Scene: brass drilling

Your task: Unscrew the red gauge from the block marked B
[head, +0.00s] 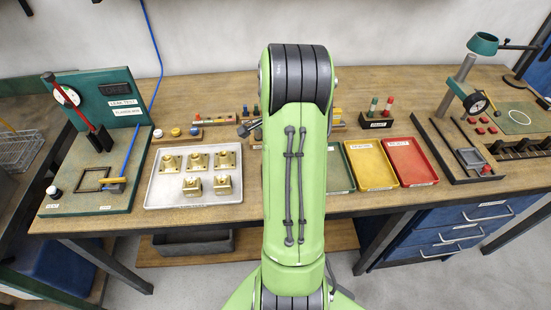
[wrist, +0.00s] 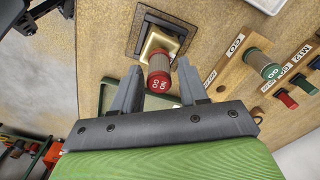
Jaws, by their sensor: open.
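The red-ended gauge (wrist: 160,75) shows in the wrist view, with "NO GO" on its red end and a knurled grey-brown body. Its far end goes into a pale brass block (wrist: 155,42), which sits in a dark square holder (wrist: 140,32). My gripper (wrist: 159,72) is open, with one finger on each side of the gauge's red end; I cannot tell whether either finger touches it. No letter B is readable on the block. In the head view my green arm hides this gauge, its block and my gripper.
A wooden rack (wrist: 233,75) with a green-ended gauge (wrist: 263,64) and small red and green pieces stands to the right in the wrist view. In the head view, a white tray (head: 164,196) holds several brass blocks; yellow (head: 372,173) and red (head: 419,168) trays lie right of my arm.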

